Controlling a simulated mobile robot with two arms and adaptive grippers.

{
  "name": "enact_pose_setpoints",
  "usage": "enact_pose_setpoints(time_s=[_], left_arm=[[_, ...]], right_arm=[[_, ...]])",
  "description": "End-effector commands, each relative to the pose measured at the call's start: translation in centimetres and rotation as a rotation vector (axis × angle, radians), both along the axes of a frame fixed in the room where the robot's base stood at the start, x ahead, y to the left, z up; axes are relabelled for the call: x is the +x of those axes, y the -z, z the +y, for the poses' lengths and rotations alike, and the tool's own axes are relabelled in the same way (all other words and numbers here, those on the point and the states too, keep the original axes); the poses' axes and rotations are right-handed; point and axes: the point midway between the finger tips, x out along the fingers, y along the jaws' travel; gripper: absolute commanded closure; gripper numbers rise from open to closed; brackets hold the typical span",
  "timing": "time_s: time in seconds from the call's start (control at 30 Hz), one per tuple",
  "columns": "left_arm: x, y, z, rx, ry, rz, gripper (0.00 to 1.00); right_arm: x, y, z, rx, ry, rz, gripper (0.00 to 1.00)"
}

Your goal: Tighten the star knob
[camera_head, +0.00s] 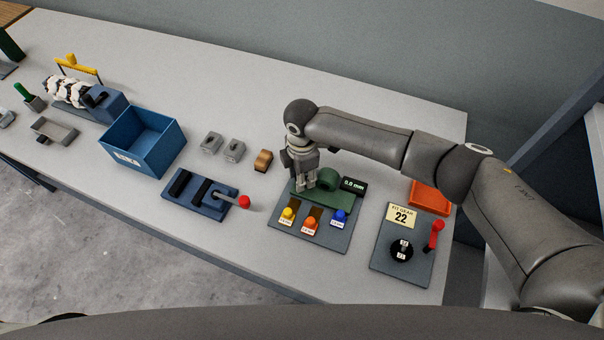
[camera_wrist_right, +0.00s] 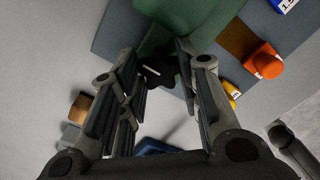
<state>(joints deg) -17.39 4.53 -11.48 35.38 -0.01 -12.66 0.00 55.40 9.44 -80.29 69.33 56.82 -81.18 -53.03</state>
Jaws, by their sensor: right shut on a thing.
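The star knob (camera_wrist_right: 160,71) is black with a white line on it and shows in the right wrist view between my right fingers. It sits at the end of a green fixture (camera_head: 337,200), which stands on a grey plate. My right gripper (camera_head: 304,186) reaches down at the fixture's left end; its fingers are closed around the knob, seen also in the right wrist view (camera_wrist_right: 158,58). In the head view my fingers hide the knob. My left gripper is not in view.
A small display (camera_head: 353,186) stands behind the fixture. Yellow, orange and blue buttons (camera_head: 310,224) line the plate's front. A blue fixture with a red-ended lever (camera_head: 243,202) lies to the left, near a blue bin (camera_head: 142,140). A plate with a red handle (camera_head: 433,236) is at right.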

Motion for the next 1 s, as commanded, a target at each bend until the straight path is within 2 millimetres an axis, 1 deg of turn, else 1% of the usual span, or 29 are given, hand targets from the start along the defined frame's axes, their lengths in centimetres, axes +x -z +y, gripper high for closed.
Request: enact_pose_setpoints(time_s=[0.17, 0.37, 0.57, 1.0], left_arm=[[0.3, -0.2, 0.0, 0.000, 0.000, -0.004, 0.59], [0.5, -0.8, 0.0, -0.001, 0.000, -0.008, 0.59], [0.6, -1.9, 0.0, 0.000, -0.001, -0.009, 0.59], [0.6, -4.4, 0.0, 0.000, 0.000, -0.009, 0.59]], right_arm=[[0.0, -0.1, 0.0, 0.001, 0.018, 0.000, 0.93], [0.0, -0.2, 0.0, 0.001, 0.096, 0.001, 0.93], [-0.1, -0.3, 0.1, 0.002, 0.246, 0.003, 0.93], [0.0, -0.3, 0.1, 0.001, 0.651, 0.002, 0.93]])
